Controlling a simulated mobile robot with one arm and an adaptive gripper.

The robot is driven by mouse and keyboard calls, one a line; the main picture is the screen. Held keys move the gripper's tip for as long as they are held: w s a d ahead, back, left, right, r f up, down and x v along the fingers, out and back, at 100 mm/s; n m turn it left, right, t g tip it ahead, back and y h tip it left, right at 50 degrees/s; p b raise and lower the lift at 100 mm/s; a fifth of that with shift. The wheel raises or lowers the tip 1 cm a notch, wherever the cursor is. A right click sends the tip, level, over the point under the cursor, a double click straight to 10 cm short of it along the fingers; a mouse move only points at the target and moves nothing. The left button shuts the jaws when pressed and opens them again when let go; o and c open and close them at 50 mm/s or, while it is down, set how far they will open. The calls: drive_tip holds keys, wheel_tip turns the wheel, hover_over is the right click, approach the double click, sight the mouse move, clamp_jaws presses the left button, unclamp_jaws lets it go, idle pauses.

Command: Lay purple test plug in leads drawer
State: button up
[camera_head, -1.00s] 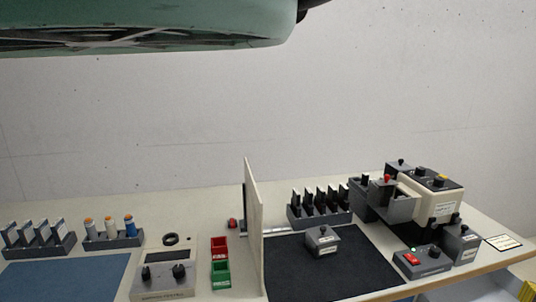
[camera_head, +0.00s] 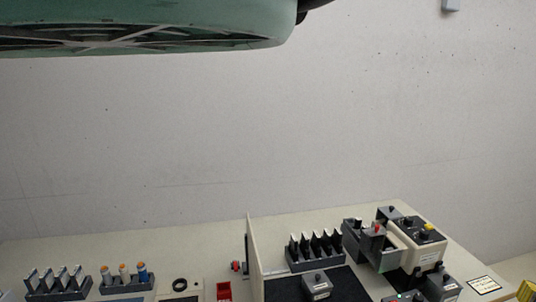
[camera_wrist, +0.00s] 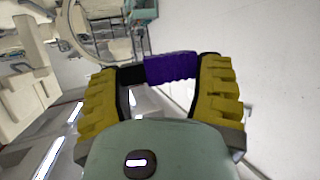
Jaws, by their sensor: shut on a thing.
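The purple test plug (camera_wrist: 171,67) is in the wrist view, held crosswise between the two yellow fingers of my gripper (camera_wrist: 158,72). A black part lies at its left end, against the left finger. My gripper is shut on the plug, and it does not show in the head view. In the head view, a cream unit (camera_head: 427,257) stands at the right of the bench, with a grey drawer-like box (camera_head: 377,254) with a red knob beside it. I cannot read its label or tell whether it is the leads drawer.
The bench (camera_head: 205,262) runs along the bottom of the head view. An upright divider (camera_head: 254,268) splits it. A dark rack (camera_head: 314,258) of black items stands right of the divider. A rack of spools (camera_head: 127,286) stands at left.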

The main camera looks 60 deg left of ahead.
wheel_tip(320, 180, up, 17)
drive_tip(key=p, duration=1.4)
drive_tip(key=shift+f+p, duration=0.15)
drive_tip(key=shift+p, duration=0.2)
drive_tip(key=shift+f, duration=0.15)
